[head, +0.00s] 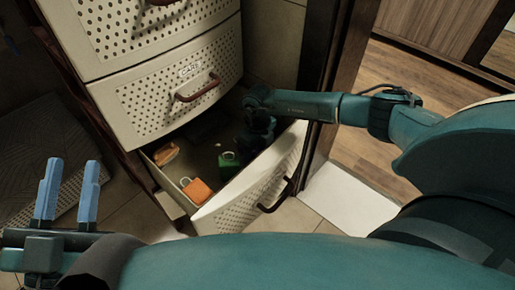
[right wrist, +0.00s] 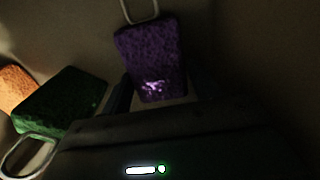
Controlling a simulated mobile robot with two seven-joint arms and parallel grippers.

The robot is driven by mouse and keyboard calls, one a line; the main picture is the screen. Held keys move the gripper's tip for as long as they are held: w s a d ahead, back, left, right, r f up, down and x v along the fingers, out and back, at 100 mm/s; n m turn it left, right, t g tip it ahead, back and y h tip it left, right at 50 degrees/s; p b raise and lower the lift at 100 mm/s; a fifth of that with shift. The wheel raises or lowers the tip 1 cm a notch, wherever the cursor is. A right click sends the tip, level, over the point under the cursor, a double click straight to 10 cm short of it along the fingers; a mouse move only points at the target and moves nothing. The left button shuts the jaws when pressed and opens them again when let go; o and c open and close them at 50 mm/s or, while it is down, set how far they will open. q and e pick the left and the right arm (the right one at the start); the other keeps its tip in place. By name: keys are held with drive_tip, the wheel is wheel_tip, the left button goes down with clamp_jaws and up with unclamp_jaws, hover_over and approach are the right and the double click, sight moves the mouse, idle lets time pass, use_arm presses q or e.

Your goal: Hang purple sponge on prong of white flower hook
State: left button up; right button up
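The purple sponge (right wrist: 152,62), with a pale loop at its top end, shows in the right wrist view in dim light. Its lower end is at my right gripper, and a dark finger shows just left of it. Whether the fingers press on it is too dark to tell. In the head view my right gripper (head: 258,140) reaches down into the open bottom drawer, and the purple sponge cannot be made out there. My left gripper (head: 70,190) is open and empty at the lower left, with its blue fingers pointing up. No white flower hook is in view.
The open drawer (head: 255,195) also holds a green sponge (head: 229,160), an orange sponge (head: 197,192) and a brownish item (head: 166,152). The closed drawers (head: 150,75) rise above it. A dark door frame (head: 335,80) stands close on the right.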

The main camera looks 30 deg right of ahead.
drive_tip(key=shift+o, duration=1.2)
